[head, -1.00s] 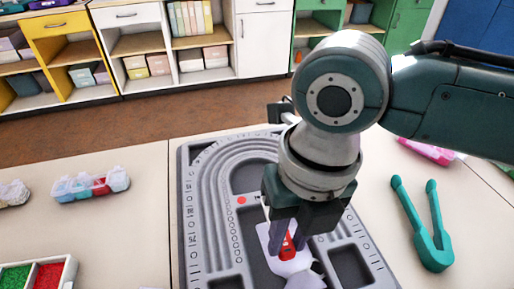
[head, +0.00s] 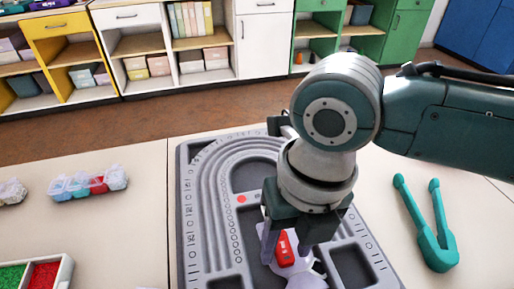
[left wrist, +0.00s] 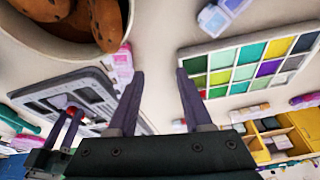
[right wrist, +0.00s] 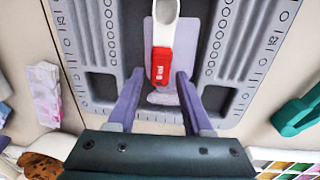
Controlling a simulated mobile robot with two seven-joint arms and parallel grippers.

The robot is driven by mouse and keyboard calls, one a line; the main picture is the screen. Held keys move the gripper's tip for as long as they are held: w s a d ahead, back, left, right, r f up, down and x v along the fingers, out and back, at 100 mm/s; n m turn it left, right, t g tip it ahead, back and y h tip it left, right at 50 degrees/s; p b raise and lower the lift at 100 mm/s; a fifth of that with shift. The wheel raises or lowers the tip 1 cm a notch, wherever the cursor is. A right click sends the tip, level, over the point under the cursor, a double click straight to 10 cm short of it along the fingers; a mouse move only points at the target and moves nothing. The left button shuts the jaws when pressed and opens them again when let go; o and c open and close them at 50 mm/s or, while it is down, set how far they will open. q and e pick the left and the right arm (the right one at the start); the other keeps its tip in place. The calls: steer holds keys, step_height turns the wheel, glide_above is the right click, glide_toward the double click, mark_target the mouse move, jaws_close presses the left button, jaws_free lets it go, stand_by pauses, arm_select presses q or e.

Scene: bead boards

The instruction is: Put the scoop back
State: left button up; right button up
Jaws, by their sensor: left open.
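The scoop (right wrist: 164,30) is a white piece with a looped handle and a red part (right wrist: 162,66). It lies over the middle of the grey bead board (head: 190,215), and its white end shows low in the head view (head: 308,281). My right gripper (right wrist: 160,73) is open above the board, its fingertips on either side of the red part, with gaps showing. How deep the scoop sits is hard to tell. My left gripper (left wrist: 160,75) is open and empty, seen only in the left wrist view.
Teal tongs (head: 430,240) lie right of the board. Bead boxes (head: 88,184) and a sorting tray (head: 66,272) stand to the left. A bowl of brown spotted pieces (left wrist: 95,45) and a multicoloured compartment tray (left wrist: 245,65) show in the left wrist view. Table left of the board is partly clear.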

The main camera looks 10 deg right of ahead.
steer(key=shift+o, duration=0.3)
steer(key=shift+r, duration=0.2)
step_height(320, 180, up, 13)
steer(key=d+p, duration=0.1)
steer(key=p, duration=0.3)
steer(key=s+a+f+m+t+y, duration=0.25)
steer(key=s+a+m, duration=0.25)
steer(key=m, duration=0.9)
steer(key=s+d+m+h, duration=0.1)
steer(key=s+d+m, duration=0.2)
steer(key=d+m, duration=0.3)
steer(key=s+d+f+m+t+h, duration=0.1)
steer(key=s+d+m, duration=0.3)
steer(key=m, duration=1)
steer(key=d+h, duration=0.1)
steer(key=d, duration=0.2)
steer(key=shift+d, duration=0.2)
